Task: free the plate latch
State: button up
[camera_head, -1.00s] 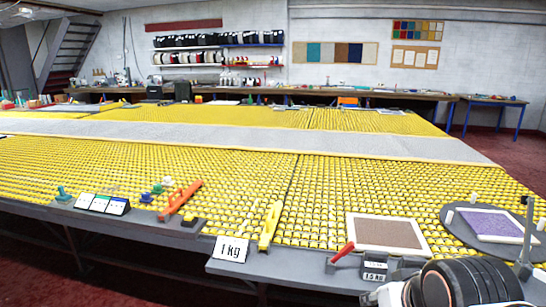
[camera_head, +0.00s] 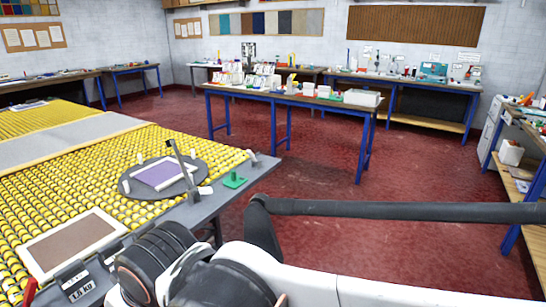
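A round dark plate (camera_head: 128,186) lies on the yellow roller table near its right corner. A purple sample with a pale border (camera_head: 160,173) lies on it, with small white pegs around. A small green piece (camera_head: 235,180) sits on the grey table edge to the right of the plate. My arm crosses the bottom of the view; my gripper is not in view.
A brown sample in a white frame (camera_head: 72,243) lies nearer, beside a black block marked 1.5 KG (camera_head: 75,281). A blue-legged table (camera_head: 300,98) with several small goods stands beyond open red floor (camera_head: 310,165). Shelves and benches line the right.

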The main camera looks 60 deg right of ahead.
aim_at(249, 152)
jog(key=z, duration=1.75)
